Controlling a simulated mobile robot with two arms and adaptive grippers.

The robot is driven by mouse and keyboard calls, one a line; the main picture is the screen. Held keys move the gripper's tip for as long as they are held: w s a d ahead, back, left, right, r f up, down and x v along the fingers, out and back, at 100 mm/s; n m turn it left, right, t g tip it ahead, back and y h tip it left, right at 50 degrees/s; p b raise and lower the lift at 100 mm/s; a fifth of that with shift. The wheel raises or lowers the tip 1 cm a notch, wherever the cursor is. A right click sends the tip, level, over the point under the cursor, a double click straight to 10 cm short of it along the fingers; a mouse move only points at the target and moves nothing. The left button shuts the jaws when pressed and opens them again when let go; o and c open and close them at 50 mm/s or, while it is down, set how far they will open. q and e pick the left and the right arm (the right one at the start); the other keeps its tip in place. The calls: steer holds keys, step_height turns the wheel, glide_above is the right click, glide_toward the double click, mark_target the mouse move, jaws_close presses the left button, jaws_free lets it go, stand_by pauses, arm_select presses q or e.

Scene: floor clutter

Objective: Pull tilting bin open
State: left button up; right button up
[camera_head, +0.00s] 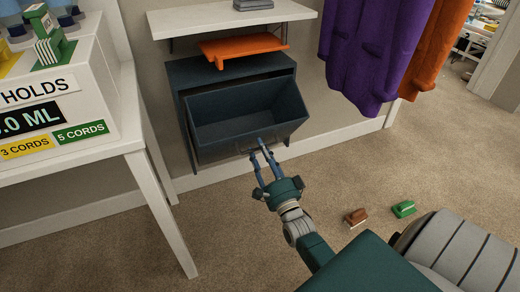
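The tilting bin (240,130) is a dark blue-grey box in a cabinet (181,88) on the wall. It is tilted outward, and its inside shows empty. A thin bar handle (256,147) runs along its lower front. My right gripper (262,150) reaches up to the bin's front with its fingertips at the handle. A gap shows between its two fingers, and I cannot tell whether they touch the handle. My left gripper is not in view.
A white table (150,190) with a labelled box (60,120) stands at the left. A white shelf (230,18) and an orange shelf (240,46) are above the bin. Purple cloth (365,50) hangs at the right. A brown block (356,216) and a green block (403,209) lie on the carpet.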

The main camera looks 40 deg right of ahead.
steer(key=v, duration=1.1)
